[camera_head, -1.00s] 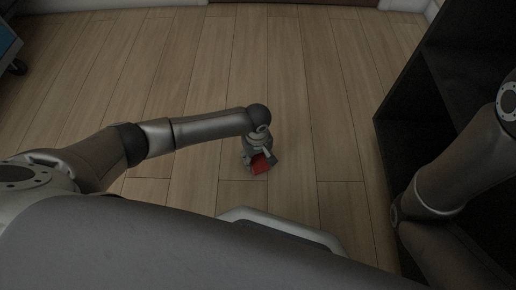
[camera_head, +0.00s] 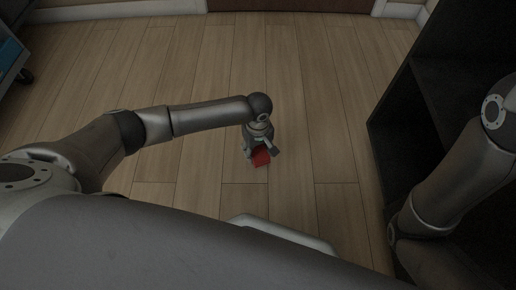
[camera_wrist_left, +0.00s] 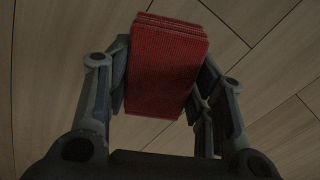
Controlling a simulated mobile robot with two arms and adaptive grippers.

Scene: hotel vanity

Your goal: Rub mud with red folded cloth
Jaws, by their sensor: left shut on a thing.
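The red folded cloth (camera_head: 261,158) is held in my left gripper (camera_head: 259,151) over the wood floor, near the middle of the head view. In the left wrist view the cloth (camera_wrist_left: 167,68) fills the space between the two fingers, and my left gripper (camera_wrist_left: 163,75) is shut on it from both sides. Its layered fold edge faces the top of that view. I cannot tell how high the cloth is above the floor. No mud can be made out in either view. My right gripper is out of view; only part of my right arm shows at the right.
A dark open shelf unit (camera_head: 425,100) stands along the right side, near my right arm. A dark wheeled item (camera_head: 12,60) is at the far left edge. The wood floor (camera_head: 170,80) ahead and around the gripper is clear up to the back wall.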

